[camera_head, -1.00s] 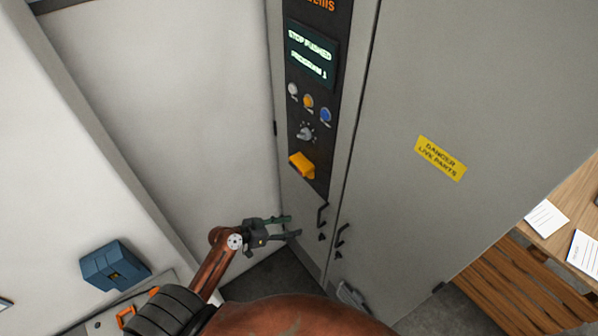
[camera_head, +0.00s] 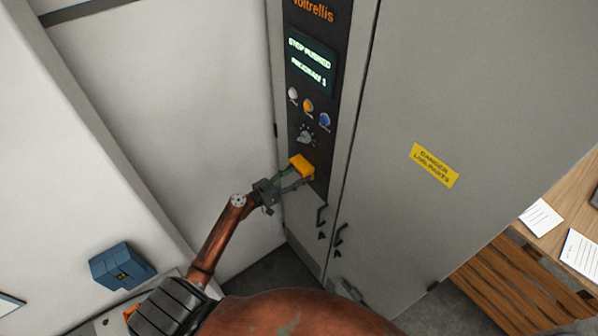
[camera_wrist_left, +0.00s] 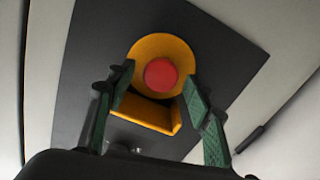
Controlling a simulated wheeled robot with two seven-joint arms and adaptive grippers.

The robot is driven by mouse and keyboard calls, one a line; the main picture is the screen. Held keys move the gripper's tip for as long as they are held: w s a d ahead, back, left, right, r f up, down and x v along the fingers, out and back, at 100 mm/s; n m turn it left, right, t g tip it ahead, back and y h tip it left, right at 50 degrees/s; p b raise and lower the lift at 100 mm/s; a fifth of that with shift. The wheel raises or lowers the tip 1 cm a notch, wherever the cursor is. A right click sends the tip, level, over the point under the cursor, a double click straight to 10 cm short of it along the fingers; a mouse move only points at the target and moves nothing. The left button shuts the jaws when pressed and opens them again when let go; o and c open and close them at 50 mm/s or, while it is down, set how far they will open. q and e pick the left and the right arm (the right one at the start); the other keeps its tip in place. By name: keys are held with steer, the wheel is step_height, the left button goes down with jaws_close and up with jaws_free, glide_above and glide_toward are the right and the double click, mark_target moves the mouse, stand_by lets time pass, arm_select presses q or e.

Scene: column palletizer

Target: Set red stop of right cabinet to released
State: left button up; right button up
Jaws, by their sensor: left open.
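The red stop (camera_wrist_left: 161,74) is a round red button on a yellow round base (camera_wrist_left: 160,48), seen in the left wrist view. A yellow shroud (camera_head: 302,166) hides the red button in the head view. It sits low on the dark control panel of the grey cabinet (camera_head: 450,80). My left gripper (camera_head: 294,180) is open just below the shroud. In the left wrist view its green-padded fingers (camera_wrist_left: 160,105) stand apart, on both sides of the shroud's lower part, with the button beyond. I cannot tell whether they touch it. The display (camera_head: 310,62) reads "STOP PUSHED" and "PROGRAM 1". My right gripper is not in view.
A selector knob (camera_head: 306,136) and white, orange and blue buttons (camera_head: 308,106) are above the shroud. Black door handles (camera_head: 321,216) are just below right. A blue box (camera_head: 122,266) is at lower left. A wooden table (camera_head: 560,232) with papers stands at right.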

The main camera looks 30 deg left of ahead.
arm_select(q)
steer(key=shift+w+d, duration=0.1)
steer(key=shift+w, duration=0.1)
jaws_close()
stand_by(0.6)
